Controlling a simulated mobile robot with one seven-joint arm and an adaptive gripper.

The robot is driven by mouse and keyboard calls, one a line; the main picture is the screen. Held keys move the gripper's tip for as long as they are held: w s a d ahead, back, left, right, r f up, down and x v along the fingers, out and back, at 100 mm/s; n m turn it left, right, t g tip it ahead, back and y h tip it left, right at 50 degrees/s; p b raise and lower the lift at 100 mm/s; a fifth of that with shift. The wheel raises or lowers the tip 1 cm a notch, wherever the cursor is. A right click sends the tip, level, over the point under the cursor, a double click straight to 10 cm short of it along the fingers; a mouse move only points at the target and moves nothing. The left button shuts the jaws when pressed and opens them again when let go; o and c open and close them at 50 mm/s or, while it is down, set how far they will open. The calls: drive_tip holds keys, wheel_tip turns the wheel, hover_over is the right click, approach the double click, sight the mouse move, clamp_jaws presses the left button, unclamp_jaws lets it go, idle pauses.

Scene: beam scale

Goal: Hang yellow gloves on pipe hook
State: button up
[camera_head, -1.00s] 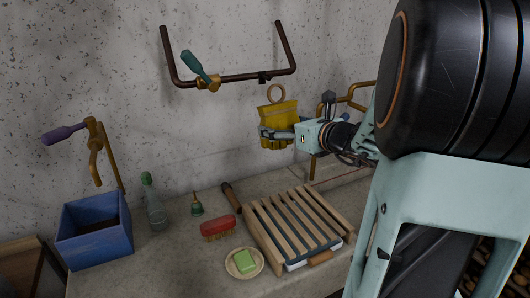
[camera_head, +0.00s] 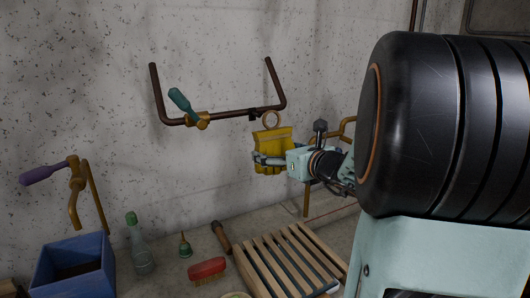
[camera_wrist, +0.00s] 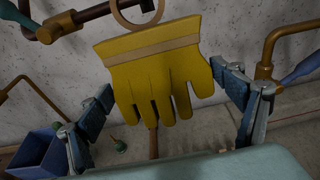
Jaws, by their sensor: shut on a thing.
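The yellow gloves (camera_head: 271,150) hang upright with fingers down and a tan ring (camera_head: 272,119) at the top of the cuff. My gripper (camera_head: 268,161) is shut on them from the right, in front of the wall. In the wrist view the gloves (camera_wrist: 155,75) fill the middle between my two fingers, and the ring (camera_wrist: 137,12) is cut by the top edge. The dark pipe (camera_head: 235,114) on the wall has upturned ends. In the head view the ring is just below the pipe's right part; whether they touch I cannot tell.
A brass valve with a teal handle (camera_head: 185,104) sits on the pipe's left part. Below are a blue box (camera_head: 75,268), a bottle (camera_head: 139,246), a red brush (camera_head: 207,269) and a wooden slatted rack (camera_head: 290,259). A brass pipe with a purple handle (camera_head: 50,172) stands left.

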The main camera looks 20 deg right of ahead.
drive_tip(key=shift+w+r, duration=0.1)
drive_tip(key=shift+w, duration=0.95)
drive_tip(key=shift+w+a+b, duration=0.1)
drive_tip(key=shift+w+b, duration=0.4)
idle(0.4)
drive_tip(key=shift+r+b+x, duration=0.15)
drive_tip(key=shift+r+x, duration=0.05)
drive_tip(key=shift+x, duration=0.7)
drive_tip(key=shift+r+b+x, duration=0.1)
drive_tip(key=shift+r+x, duration=0.1)
drive_tip(key=shift+x, duration=0.75)
drive_tip(key=shift+r+b+x, duration=0.15)
drive_tip(key=shift+x, duration=0.75)
drive_tip(key=shift+w+f, duration=0.1)
drive_tip(key=shift+f+b, duration=0.25)
drive_tip(key=shift+b, duration=0.05)
drive_tip(key=shift+f+b, duration=0.35)
drive_tip(key=shift+b, duration=0.05)
drive_tip(key=shift+f+b, duration=0.3)
